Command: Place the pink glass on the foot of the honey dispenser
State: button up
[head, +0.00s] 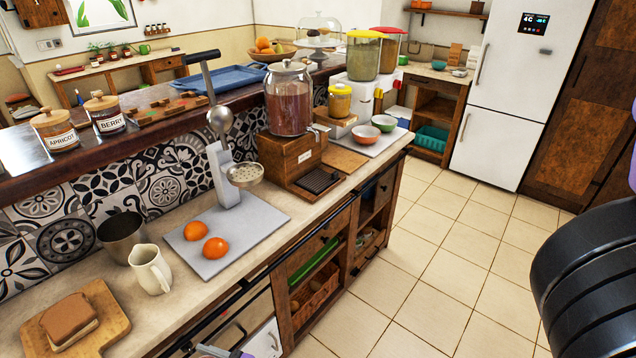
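I cannot pick out a pink glass in the head view. A small amber jar with a yellow lid (340,101) stands on a low wooden stand on the counter; it may be the honey dispenser, but I cannot be sure. Left of it is a larger dispenser (289,103), a glass jar of dark reddish contents on a wooden base with a black drip tray (319,181) at its front.
On the counter (190,276) are a citrus press (224,165) with two oranges, a cream jug (150,270), a metal cup (122,237), bread on a board, and two bowls (371,133). A raised ledge runs behind. The tiled floor (440,260) at right is clear.

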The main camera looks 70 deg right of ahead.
aim_at(341, 158)
jog(key=k+l, duration=0.1)
jog(key=l, duration=0.35)
jog(key=k+l, duration=0.1)
jog(key=l, duration=0.35)
jog(key=k+l, duration=0.1)
jog(key=l, duration=0.35)
jog(key=k+l, duration=0.1)
jog(key=l, duration=0.35)
jog(key=k+l, duration=0.1)
jog(key=l, duration=0.35)
jog(key=i+l, duration=0.1)
jog(key=l, duration=0.2)
jog(key=i+l, duration=0.1)
jog(key=l, duration=0.25)
jog(key=i+l, duration=0.1)
jog(key=l, duration=0.2)
